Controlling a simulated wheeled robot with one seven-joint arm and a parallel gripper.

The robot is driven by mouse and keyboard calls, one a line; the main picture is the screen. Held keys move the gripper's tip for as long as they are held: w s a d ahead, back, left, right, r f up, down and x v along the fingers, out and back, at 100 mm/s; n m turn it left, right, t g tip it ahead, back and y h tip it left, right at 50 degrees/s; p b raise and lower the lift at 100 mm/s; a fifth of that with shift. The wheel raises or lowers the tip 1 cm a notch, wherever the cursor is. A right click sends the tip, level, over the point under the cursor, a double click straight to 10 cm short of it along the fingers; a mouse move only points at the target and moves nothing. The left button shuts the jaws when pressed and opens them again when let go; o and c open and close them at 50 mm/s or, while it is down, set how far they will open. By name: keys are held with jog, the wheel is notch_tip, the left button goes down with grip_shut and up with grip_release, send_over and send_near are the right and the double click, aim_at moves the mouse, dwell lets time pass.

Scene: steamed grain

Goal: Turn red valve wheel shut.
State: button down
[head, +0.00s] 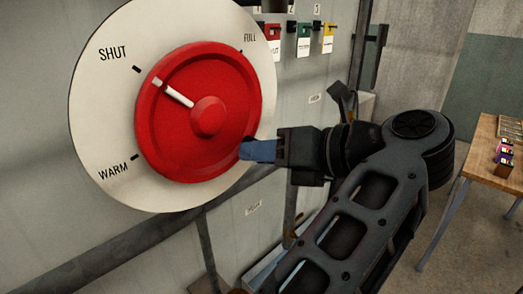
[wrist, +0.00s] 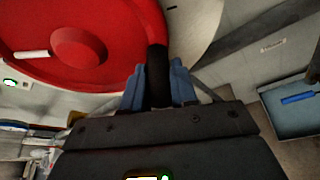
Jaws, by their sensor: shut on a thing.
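The red valve wheel (head: 230,90) is mounted on a round white dial plate (head: 105,110) marked SHUT, WARM and FULL. The white pointer line on the wheel runs from near its hub towards the upper left and lines up with the SHUT tick. My gripper (head: 250,150) is at the wheel's lower right rim, its blue fingers against the edge. In the wrist view my gripper (wrist: 158,78) has one finger on each side of a dark section continuing from the red rim (wrist: 145,18), and is shut on it. The far fingertip is partly hidden in the head view.
Red, green and yellow tags (head: 304,42) hang on the grey panel at the upper right of the dial. A wooden table (head: 483,160) with small items stands at the far right. A slanted pipe (head: 100,255) runs below the dial.

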jog(key=c, duration=0.9)
grip_release()
jog(key=shift+r, duration=0.1)
jog(key=shift+p+v, duration=0.6)
jog(key=shift+v, duration=3.25)
